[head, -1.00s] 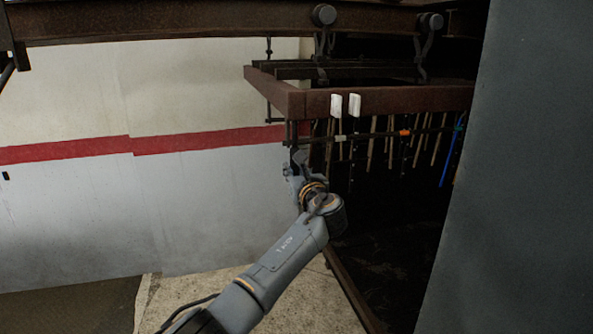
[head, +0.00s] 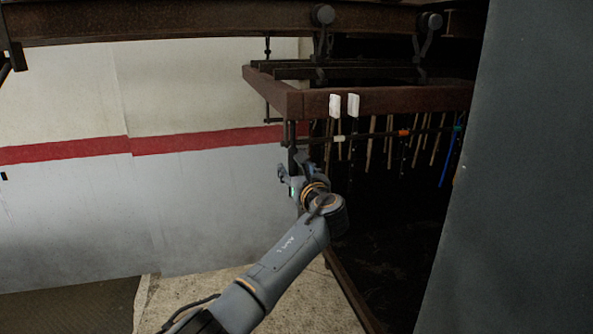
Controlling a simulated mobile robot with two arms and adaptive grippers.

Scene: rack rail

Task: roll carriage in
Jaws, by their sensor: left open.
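The carriage (head: 390,100), a rust-brown frame, hangs by hooked hangers with round rollers (head: 323,14) from the dark overhead rail (head: 180,22). Two white tags (head: 334,105) sit on its front beam. Several thin sticks hang below it in the dark opening. My left gripper (head: 290,172) is open just below the carriage's near left corner, beside a dark vertical bar (head: 290,140) that hangs from it. I cannot tell whether the fingers touch the bar. My right gripper is not in the view.
A large dark grey panel (head: 520,180) fills the right side. A pale wall with a red stripe (head: 200,140) stands at the left behind my arm. The floor (head: 190,297) at the lower left is bare. The space beneath the carriage is dark.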

